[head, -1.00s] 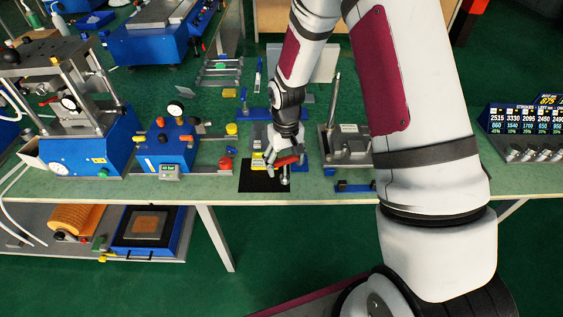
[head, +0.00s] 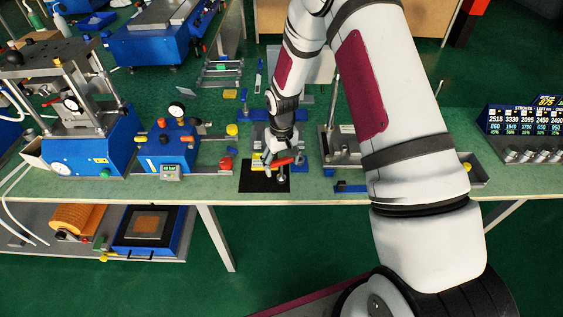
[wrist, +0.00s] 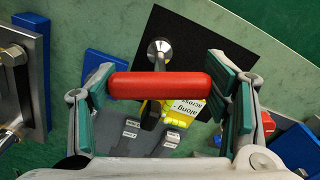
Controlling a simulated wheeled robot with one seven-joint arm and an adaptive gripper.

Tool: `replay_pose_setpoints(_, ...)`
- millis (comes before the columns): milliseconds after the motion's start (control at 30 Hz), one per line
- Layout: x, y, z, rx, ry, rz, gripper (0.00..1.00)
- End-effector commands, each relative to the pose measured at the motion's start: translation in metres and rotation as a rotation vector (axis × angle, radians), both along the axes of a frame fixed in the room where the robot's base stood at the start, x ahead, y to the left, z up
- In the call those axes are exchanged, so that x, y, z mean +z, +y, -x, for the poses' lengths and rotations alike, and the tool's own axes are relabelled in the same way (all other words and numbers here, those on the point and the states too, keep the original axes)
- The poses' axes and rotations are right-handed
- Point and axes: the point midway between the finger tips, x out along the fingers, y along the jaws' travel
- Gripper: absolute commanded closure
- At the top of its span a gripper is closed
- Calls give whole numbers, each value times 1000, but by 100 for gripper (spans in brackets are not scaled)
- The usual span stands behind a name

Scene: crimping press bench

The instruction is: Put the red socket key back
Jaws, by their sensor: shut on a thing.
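The red socket key has a red crosswise handle (head: 279,161) and a metal shaft whose end shows below it. My gripper (head: 272,158) is shut on the red handle. In the wrist view the handle (wrist: 140,86) spans between the teal finger pads of my gripper (wrist: 165,88). The key's round metal end shows against a black mat (wrist: 215,35). The mat (head: 253,183) lies at the bench's front edge in the head view. I cannot tell whether the metal end touches the mat. A yellow label reading "along" and "across" (wrist: 187,106) is partly hidden behind the handle.
A blue unit with a gauge (head: 165,148) and a rail with a red knob (head: 226,163) stand left of the mat. A grey fixture with an upright lever (head: 331,120) stands to the right, partly behind my arm. A display (head: 524,121) is farther right.

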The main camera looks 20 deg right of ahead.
Motion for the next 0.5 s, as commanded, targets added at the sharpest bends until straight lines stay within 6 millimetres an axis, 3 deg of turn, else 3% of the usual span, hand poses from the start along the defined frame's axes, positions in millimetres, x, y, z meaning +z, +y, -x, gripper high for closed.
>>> replay_pose_setpoints(33,-2,0,0,0,1,0,59)
replay_pose_setpoints(67,-2,0,0,0,1,0,23)
replay_pose_setpoints(133,-1,0,0,0,1,0,10)
replay_pose_setpoints(500,1,0,0,0,0,0,10)
